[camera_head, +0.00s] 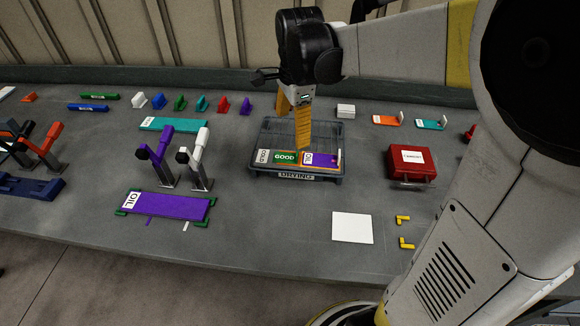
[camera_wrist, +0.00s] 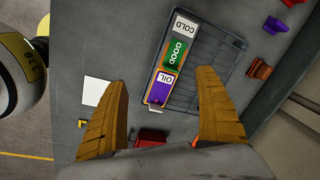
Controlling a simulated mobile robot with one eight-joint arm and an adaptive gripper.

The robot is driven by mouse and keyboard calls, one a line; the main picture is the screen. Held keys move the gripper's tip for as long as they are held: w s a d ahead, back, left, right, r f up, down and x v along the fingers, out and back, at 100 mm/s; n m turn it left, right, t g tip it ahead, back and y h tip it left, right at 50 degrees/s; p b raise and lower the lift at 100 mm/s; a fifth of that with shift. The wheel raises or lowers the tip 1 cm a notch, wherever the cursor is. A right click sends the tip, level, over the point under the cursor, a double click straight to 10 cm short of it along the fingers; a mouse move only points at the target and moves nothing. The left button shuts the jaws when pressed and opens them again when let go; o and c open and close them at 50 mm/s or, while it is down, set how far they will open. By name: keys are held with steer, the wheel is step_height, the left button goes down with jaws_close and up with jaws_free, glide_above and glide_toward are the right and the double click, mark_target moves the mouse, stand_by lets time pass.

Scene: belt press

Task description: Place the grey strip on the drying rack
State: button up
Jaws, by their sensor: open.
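The drying rack (camera_head: 255,172) is a dark grey ribbed tray with a "DRYING" label on its front; it also shows in the wrist view (camera_wrist: 208,62). Along its front lies a row of strip-like pieces: a greyish end with a "COLD" label (camera_head: 263,156), a green "GOOD" piece (camera_head: 285,157), and a purple piece (camera_head: 322,160) with an "OIL" label. I cannot tell for certain which grey surface is the grey strip. My gripper (camera_head: 296,130) is open above the rack, its yellow fingers pointing down; in the wrist view (camera_wrist: 162,78) they stand apart with nothing held.
A purple "OIL" strip (camera_head: 170,206) lies at front left, a teal strip (camera_head: 172,125) behind it. Levered clamps (camera_head: 193,160) stand between them. A red box (camera_head: 412,164) and white square (camera_head: 352,227) lie right of the rack. Small coloured blocks line the back.

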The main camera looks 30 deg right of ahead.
steer(key=s+a+n+t, duration=0.2)
steer(key=s+a+n, duration=0.2)
steer(key=s+n, duration=0.3)
steer(key=s+a+n+t, duration=0.3)
steer(key=s+a+n, duration=0.2)
steer(key=s+n, duration=0.3)
steer(key=r+n, duration=0.1)
steer(key=n, duration=0.2)
steer(key=shift+s+n, duration=0.2)
steer(key=shift+n, duration=0.1)
steer(key=shift+f+b, duration=0.45)
steer(key=shift+f, duration=0.05)
